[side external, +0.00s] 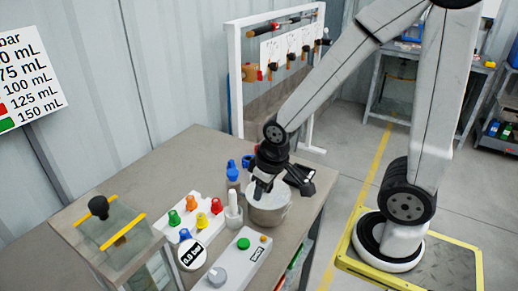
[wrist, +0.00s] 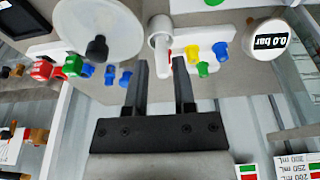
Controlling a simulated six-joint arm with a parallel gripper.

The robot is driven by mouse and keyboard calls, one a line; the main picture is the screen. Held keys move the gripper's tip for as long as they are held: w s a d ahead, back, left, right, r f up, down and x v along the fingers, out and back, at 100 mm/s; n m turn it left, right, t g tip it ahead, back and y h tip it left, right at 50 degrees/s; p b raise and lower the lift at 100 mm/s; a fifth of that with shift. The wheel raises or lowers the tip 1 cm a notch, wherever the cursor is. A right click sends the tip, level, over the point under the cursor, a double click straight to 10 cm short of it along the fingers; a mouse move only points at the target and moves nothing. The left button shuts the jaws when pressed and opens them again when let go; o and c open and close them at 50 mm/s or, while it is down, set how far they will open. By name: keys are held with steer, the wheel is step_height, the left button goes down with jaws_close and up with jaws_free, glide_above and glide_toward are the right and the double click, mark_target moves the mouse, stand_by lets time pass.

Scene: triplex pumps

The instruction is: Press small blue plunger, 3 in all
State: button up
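A white pump block (side external: 190,222) on the bench carries several coloured plungers. A blue plunger (side external: 184,236) is at its front left, near a green plunger (side external: 174,218), a yellow one (side external: 202,220), an orange one (side external: 191,202) and a red one (side external: 216,205). Other blue parts (side external: 232,170) stand behind, near my gripper. I cannot tell their sizes for sure.
A white upright cylinder (side external: 233,218) stands between block and bucket. A gauge (side external: 191,256) reads 0.0 bar. A control box (side external: 232,264) with a green button lies in front. A clear tank with a black knob (side external: 99,206) is at left. The bench (side external: 120,180) is clear behind.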

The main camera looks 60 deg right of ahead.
jaws_close()
stand_by(1.4)
